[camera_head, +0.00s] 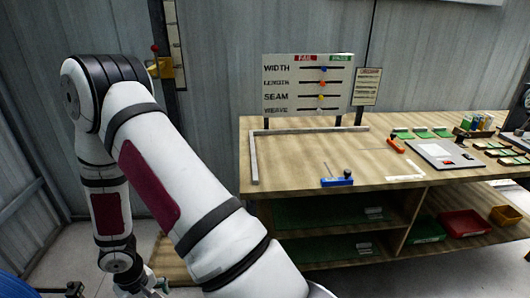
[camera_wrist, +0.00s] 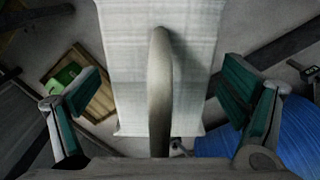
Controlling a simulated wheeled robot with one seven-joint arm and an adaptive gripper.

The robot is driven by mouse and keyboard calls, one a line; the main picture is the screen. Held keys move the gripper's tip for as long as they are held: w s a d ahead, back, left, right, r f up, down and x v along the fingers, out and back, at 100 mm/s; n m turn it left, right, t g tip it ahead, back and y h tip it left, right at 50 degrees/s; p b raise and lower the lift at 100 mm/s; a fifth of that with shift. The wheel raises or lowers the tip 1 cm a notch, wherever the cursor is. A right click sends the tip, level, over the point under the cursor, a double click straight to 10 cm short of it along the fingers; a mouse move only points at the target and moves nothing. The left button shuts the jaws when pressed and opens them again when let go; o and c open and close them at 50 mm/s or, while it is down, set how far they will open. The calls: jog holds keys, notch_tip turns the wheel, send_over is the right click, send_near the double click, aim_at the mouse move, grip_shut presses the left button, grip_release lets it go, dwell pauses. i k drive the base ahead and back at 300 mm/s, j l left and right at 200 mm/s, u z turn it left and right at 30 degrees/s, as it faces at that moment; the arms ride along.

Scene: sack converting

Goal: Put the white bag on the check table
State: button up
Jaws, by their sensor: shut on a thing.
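The white bag (camera_wrist: 118,60) is a pale woven sheet shape in the wrist view, with a rounded pale loop or fold (camera_wrist: 160,95) rising along its middle. My gripper (camera_wrist: 160,73) has its teal-padded fingers on both sides of the bag and holds it. The exact contact is hard to see. In the head view my arm reaches down at the left, its end is cut off by the bottom edge, and the bag does not show. The check table (camera_head: 290,165) is the wooden bench at the right, with a corner of metal rails (camera_head: 253,158) around a clear area.
A check board (camera_head: 308,82) with sliders stands behind the bench. A blue tool (camera_head: 337,181), an orange-handled tool (camera_head: 396,146) and a grey plate (camera_head: 440,153) lie on it. In the wrist view, a blue round thing (camera_wrist: 300,130) and a wooden tray (camera_wrist: 97,100) are below.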

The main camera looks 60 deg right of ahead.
aim_at(336, 154)
jog(key=k+z, duration=0.2)
jog(key=z, duration=1)
jog(key=i+l, duration=0.05)
